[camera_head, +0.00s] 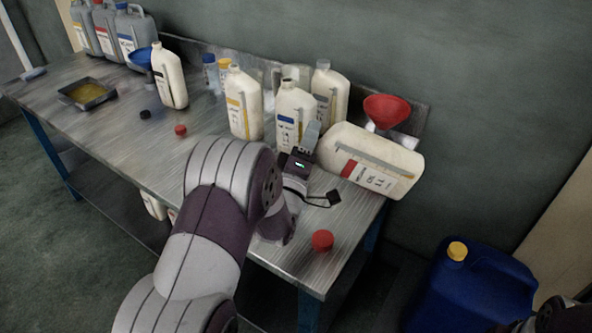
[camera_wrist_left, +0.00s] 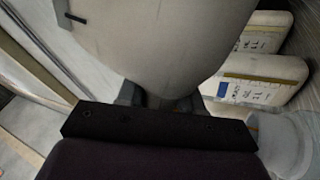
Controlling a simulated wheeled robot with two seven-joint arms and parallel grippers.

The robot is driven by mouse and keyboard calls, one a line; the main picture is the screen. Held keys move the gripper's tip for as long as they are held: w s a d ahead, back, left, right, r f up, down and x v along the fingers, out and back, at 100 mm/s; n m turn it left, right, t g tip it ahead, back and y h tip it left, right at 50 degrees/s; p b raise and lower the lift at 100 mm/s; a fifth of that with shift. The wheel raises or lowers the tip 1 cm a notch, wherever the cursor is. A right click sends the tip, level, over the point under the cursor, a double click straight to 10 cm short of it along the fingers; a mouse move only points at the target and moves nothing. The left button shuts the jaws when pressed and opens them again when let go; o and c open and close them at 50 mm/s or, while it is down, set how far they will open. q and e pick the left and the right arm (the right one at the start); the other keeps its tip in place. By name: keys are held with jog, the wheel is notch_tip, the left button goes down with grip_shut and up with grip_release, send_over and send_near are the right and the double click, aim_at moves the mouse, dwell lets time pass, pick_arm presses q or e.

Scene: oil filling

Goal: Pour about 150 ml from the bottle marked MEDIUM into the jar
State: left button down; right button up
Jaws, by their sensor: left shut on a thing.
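My left gripper (camera_head: 307,150) is shut on a cream bottle with a red-banded label (camera_head: 368,165). The bottle is tipped almost onto its side, its base to the right, above the table's right end. Its neck end is hidden behind my gripper. In the left wrist view the bottle's pale body (camera_wrist_left: 165,45) fills the top middle, beyond the finger bases. I cannot read the word MEDIUM on any label. I cannot make out the jar clearly. A dark part at the bottom right corner of the head view may be my right gripper (camera_head: 562,317); its fingers are not clear.
Upright cream bottles with yellow (camera_head: 242,104) and blue (camera_head: 295,119) labels stand close left of the held bottle. A red funnel (camera_head: 387,110) is behind it. A red cap (camera_head: 322,240) lies near the front edge. A blue canister (camera_head: 470,287) stands right of the table.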

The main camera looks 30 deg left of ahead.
aim_at(349, 125)
pick_arm(q)
jog(key=shift+s+a+r+n+y+b, duration=0.1)
jog(key=shift+a+n+y+b, duration=0.25)
jog(key=shift+n, duration=0.45)
jog(key=shift+a+r+n+y+b, duration=0.15)
jog(key=shift+n+y, duration=0.3)
jog(key=shift+n, duration=0.35)
dwell(4.2)
jog(key=shift+f, duration=0.1)
